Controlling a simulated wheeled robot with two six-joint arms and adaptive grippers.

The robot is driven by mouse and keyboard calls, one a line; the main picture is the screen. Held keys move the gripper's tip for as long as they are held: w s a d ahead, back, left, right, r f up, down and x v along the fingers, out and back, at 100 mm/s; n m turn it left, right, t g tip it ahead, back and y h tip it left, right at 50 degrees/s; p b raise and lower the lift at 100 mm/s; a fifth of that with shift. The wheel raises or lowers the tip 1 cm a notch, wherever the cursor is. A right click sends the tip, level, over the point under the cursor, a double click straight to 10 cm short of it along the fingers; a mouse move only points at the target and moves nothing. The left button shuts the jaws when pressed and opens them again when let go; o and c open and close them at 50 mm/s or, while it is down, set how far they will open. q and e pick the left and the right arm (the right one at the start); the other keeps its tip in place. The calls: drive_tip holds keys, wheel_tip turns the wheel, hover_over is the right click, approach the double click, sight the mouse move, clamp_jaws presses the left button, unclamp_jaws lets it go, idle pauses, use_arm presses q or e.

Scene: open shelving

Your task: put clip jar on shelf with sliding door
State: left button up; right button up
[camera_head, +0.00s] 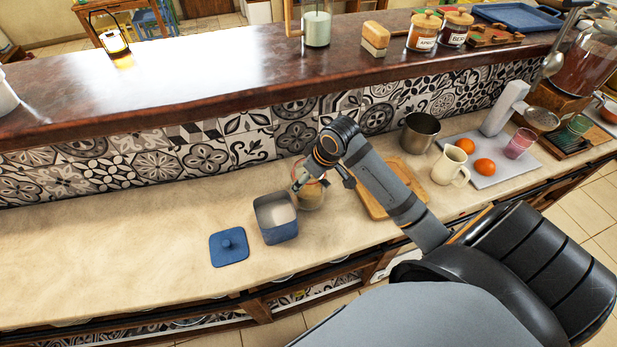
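A glass jar with brown contents (312,199), likely the clip jar, stands on the pale counter. The gripper and wrist partly cover its top. My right gripper (323,184) is over it, coming in from the right. Its fingers look spread, one by the jar's left side and one off to its right, with a gap on that side. Contact with the jar cannot be made out. My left gripper is not in view. Shelving (258,309) shows under the counter's front edge; no sliding door can be made out.
Left of the jar are an open blue canister (276,232) and its blue lid (229,246). A wooden board (373,200), metal cup (420,133), cream jug (451,166) and a tray with oranges (485,167) are to the right. A raised dark ledge (210,80) runs behind. The counter's left is clear.

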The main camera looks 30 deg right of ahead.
drive_tip(key=shift+f, duration=0.45)
drive_tip(key=shift+f, duration=0.15)
drive_tip(key=o, duration=1.5)
drive_tip(key=p+v, duration=0.1)
drive_tip(key=v, duration=0.9)
drive_tip(key=shift+s+d+r, duration=0.1)
drive_tip(key=shift+d+r, duration=0.05)
drive_tip(key=shift+r, duration=0.1)
drive_tip(key=shift+p+v, duration=0.5)
drive_tip(key=shift+v, duration=0.4)
